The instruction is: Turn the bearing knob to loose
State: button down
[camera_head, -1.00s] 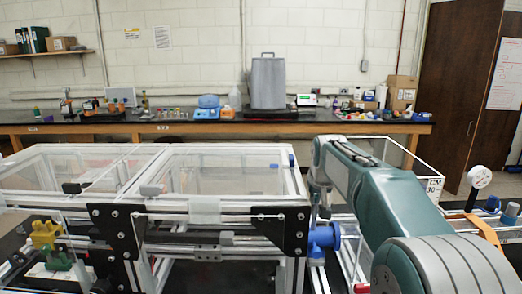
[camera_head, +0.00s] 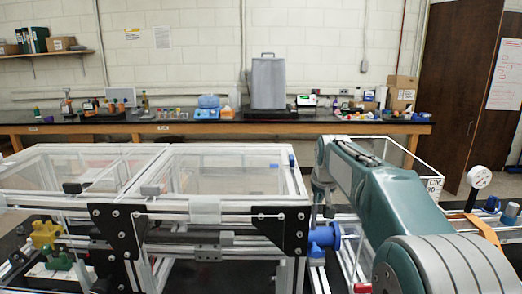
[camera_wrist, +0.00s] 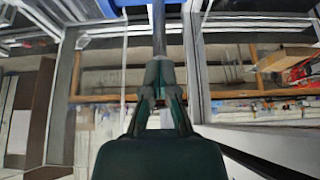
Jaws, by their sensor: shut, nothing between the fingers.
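A blue fitting (camera_head: 322,238) sits at the right end of the extrusion frame (camera_head: 205,218) in the head view. I cannot tell its knob's setting. My arm reaches down just above and beside it; my fingers cannot be made out there. In the wrist view, my gripper (camera_wrist: 160,72) is shut and empty, its fingertips together. A dark grey rod (camera_wrist: 159,30) lies straight beyond the tips; I cannot tell whether they touch it. A blue part (camera_wrist: 135,3) crosses the top edge, mostly cut off.
Clear panels cover the frame's top, with black corner plates (camera_head: 122,228) in front. A round white gauge (camera_head: 479,177) stands at the right. Yellow and green blocks (camera_head: 46,234) lie at the left. A long bench (camera_head: 180,128) with lab items runs along the back wall.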

jog(key=shift+s+d, duration=0.15)
notch_tip(320, 180, up, 6)
jog(key=shift+s, duration=0.2)
dwell(0.7)
jog(key=s, duration=2)
jog(key=s+f, duration=0.6)
jog(key=s, duration=0.2)
jog(key=s+f, duration=0.5)
jog(key=s, duration=0.4)
jog(key=shift+s+f, duration=0.25)
jog(key=shift+f, duration=0.1)
